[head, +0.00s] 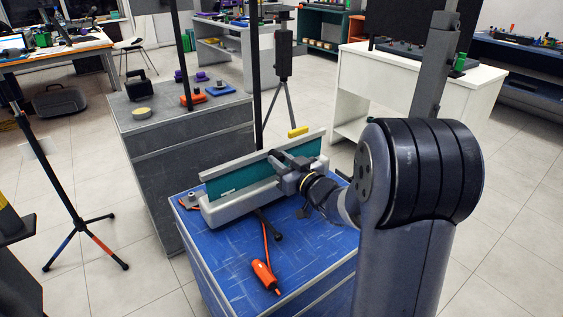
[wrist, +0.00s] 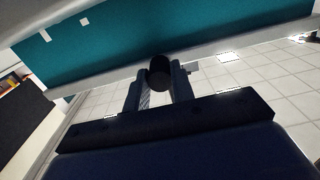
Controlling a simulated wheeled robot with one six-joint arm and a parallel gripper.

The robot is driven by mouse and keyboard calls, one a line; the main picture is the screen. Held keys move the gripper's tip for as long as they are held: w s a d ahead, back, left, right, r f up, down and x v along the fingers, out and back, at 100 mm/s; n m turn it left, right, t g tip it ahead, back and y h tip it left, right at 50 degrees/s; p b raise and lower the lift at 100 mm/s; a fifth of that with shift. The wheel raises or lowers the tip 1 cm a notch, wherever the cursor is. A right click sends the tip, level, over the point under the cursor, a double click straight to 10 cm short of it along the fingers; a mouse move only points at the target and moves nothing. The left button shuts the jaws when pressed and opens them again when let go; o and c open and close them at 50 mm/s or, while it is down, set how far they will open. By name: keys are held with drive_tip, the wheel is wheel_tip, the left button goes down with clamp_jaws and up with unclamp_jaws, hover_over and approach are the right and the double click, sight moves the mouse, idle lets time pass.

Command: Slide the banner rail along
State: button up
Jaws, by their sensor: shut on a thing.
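The banner rail (head: 262,153) is a long pale bar along the top of a teal banner panel (head: 237,181), which sits in a grey base (head: 240,205) on the blue cabinet top. My gripper (head: 283,161) is at the right part of the panel, on its front side. In the wrist view, the fingers of my gripper (wrist: 158,88) are shut on a dark round knob (wrist: 159,73) in front of the pale rail edge (wrist: 205,46). The teal panel (wrist: 120,45) fills the upper part of that view. The far side of the rail is hidden.
An orange-handled tool (head: 264,272) with a cord lies on the blue cabinet (head: 320,262) in front of the base. A yellow block (head: 298,131) shows just behind the rail. A grey cabinet (head: 190,150) stands behind left, and a tripod stand (head: 75,190) is on the floor at left.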

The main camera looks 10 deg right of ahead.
wheel_tip(320, 180, up, 17)
drive_tip(key=p, duration=1.4)
idle(0.5)
drive_tip(key=shift+r, duration=0.15)
wheel_tip(320, 180, up, 19)
drive_tip(key=p, duration=1.7)
drive_tip(key=o, duration=1)
drive_tip(key=b+v, duration=0.1)
drive_tip(key=v, duration=1)
drive_tip(key=shift+w, duration=0.15)
drive_tip(key=shift+f+b+x, duration=0.2)
drive_tip(key=shift+f+x, duration=0.2)
drive_tip(key=shift+x, duration=1.4)
drive_tip(key=shift+f+b+x, duration=0.25)
drive_tip(key=shift+f+x, duration=0.15)
drive_tip(key=shift+x, duration=1.4)
drive_tip(key=shift+f+b+x, duration=0.2)
drive_tip(key=shift+f+x, duration=0.2)
drive_tip(key=shift+x, duration=1.35)
